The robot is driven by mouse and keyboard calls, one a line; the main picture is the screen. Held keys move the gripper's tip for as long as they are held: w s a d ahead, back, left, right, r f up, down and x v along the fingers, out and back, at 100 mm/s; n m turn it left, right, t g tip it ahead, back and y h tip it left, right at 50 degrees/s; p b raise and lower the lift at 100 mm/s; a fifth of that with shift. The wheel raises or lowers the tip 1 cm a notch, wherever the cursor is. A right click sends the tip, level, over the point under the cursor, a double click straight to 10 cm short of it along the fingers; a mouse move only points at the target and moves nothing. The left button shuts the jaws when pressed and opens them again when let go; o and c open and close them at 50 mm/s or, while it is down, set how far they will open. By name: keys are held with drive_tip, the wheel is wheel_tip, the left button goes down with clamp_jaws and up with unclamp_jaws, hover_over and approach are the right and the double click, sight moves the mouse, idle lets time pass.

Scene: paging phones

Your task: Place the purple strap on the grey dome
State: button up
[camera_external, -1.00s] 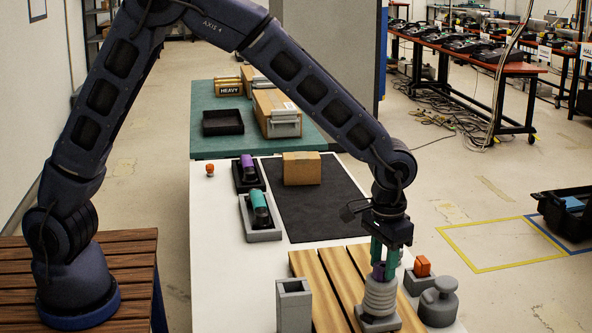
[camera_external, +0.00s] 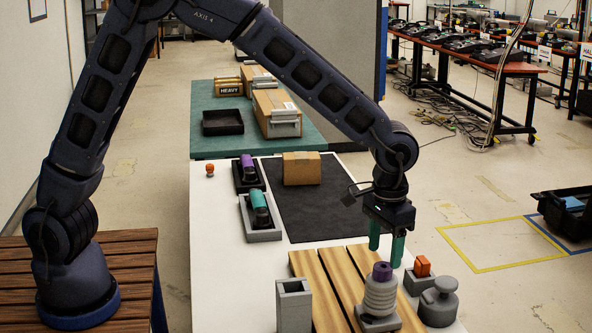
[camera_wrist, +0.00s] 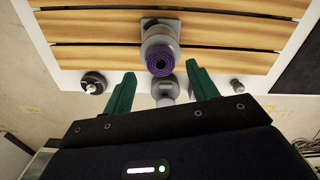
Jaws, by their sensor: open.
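The purple strap (camera_external: 382,271) is a small rolled ring sitting on top of the ribbed grey dome (camera_external: 380,298), at the front right of the table. In the wrist view the purple strap (camera_wrist: 161,61) shows as a spiral roll on the end of the grey dome (camera_wrist: 156,33). My gripper (camera_external: 385,250) is open and empty, above and a little behind the strap. In the wrist view its green fingers (camera_wrist: 161,88) stand apart, with the strap beyond them and nothing between them touching.
A grey lidded pot (camera_external: 438,302) and an orange block (camera_external: 422,266) on a grey holder stand close on the right. Trays with purple and teal items and a cardboard box (camera_external: 301,168) lie farther back.

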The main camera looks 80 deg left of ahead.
sight(383, 267)
wheel_tip(383, 267, up, 8)
drive_tip(key=s+a+r+t, duration=0.1)
drive_tip(key=s+a+r, duration=0.5)
drive_tip(key=s+r, duration=0.3)
drive_tip(key=s+a+r+m+t, duration=0.1)
drive_tip(key=s+a, duration=0.2)
drive_tip(key=s, duration=0.8)
drive_tip(key=s+a+r+m+t, duration=0.1)
drive_tip(key=s+a, duration=0.2)
drive_tip(key=s, duration=0.7)
drive_tip(key=s+a+r+m+t, duration=0.1)
drive_tip(key=s+a, duration=0.2)
drive_tip(key=s, duration=0.8)
drive_tip(key=shift+s+t, duration=0.3)
